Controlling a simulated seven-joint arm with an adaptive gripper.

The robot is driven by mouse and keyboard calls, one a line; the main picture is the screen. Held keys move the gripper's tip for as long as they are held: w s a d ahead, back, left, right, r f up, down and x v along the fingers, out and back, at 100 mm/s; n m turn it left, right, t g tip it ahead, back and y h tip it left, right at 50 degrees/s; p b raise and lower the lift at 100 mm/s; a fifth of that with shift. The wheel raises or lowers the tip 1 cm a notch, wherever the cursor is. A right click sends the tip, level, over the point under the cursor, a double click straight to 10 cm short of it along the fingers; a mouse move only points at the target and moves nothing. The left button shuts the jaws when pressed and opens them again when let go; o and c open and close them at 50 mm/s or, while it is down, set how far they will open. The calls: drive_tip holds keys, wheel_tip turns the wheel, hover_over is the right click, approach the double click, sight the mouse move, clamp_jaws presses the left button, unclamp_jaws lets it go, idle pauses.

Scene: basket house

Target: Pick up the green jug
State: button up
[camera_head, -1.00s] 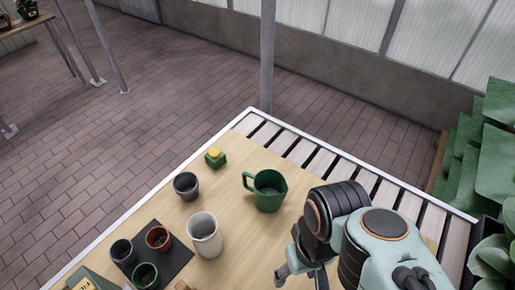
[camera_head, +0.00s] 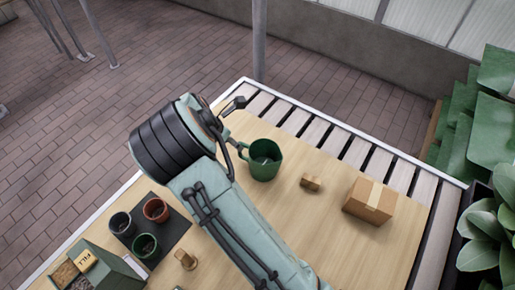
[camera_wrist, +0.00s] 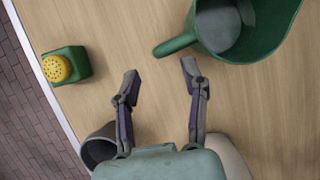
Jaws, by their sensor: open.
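The green jug (camera_head: 265,160) stands upright on the wooden table, close to the slatted far edge. In the wrist view the jug (camera_wrist: 270,40) fills the upper right, and its handle points left and down toward my gripper (camera_wrist: 160,80). The gripper is open and empty. The handle end lies just beyond the gap between the two fingertips, apart from them as far as I can tell.
Small pots stand on a dark mat (camera_head: 172,240).

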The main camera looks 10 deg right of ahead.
sight(240, 154)
drive_tip(key=x, duration=0.6)
drive_tip(key=shift+d+f, duration=0.1)
drive_tip(key=shift+f, duration=0.1)
clamp_jaws()
